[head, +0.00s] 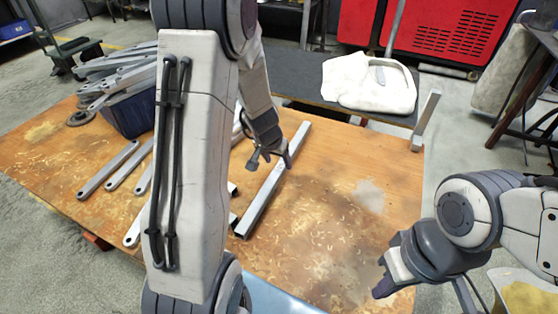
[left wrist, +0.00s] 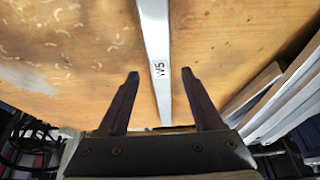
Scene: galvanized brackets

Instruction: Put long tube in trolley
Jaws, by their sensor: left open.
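A long grey metal tube (head: 272,185) lies on the wooden table, slanting from near the middle towards the back. In the left wrist view the tube (left wrist: 155,50) runs between my two open fingers and bears a small dark-lettered label. My left gripper (head: 270,158) is open above the tube's far half, with a finger on each side in its wrist view (left wrist: 160,85). My right gripper (head: 386,280) is low at the right, over the table's front right part; its jaw opening is unclear. I cannot tell which thing is the trolley.
The wooden table (head: 330,235) has free room right of the tube. Several grey bars (head: 108,170) lie at left, beside a dark bin (head: 128,118) heaped with more. A bracket (head: 425,120) stands at the right edge. White cloth (head: 368,88) lies on a dark surface behind.

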